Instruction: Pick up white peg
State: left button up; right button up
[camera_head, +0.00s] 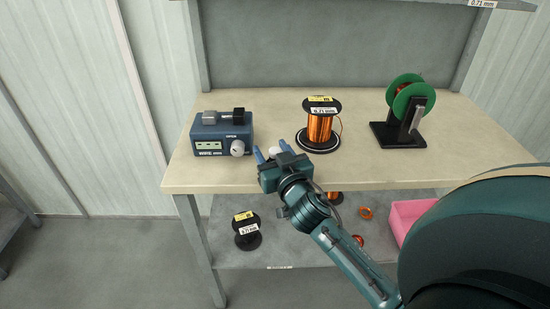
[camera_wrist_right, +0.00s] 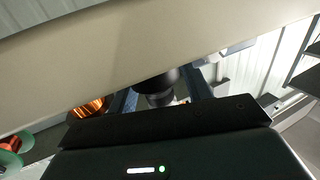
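A small white piece (camera_head: 273,151), which looks like the white peg, shows at the table's front, between the fingertips of my right gripper (camera_head: 271,151). The fingers are spread, with visible gaps beside the piece. I cannot tell its full shape or whether a finger touches it. In the right wrist view the two fingers (camera_wrist_right: 162,98) stand apart around a dark round shape (camera_wrist_right: 158,82); I cannot tell what that is. My left gripper is not in view.
A blue device (camera_head: 208,142) with a white knob (camera_head: 237,148) stands left on the tabletop (camera_head: 450,165). A copper wire spool (camera_head: 319,130) stands behind the gripper. A green reel on a black stand (camera_head: 405,105) is at right. A black spool (camera_head: 246,230) and pink bin (camera_head: 407,214) are below.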

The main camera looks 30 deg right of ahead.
jog(key=c, duration=1)
jog(key=shift+r, duration=0.3)
pick_arm(q)
jog(key=p, duration=0.1)
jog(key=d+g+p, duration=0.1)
jog(key=p, duration=0.1)
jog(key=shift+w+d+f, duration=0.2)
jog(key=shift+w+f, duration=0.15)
pick_arm(e)
notch_tip(320, 180, up, 10)
jog(key=shift+f, duration=0.25)
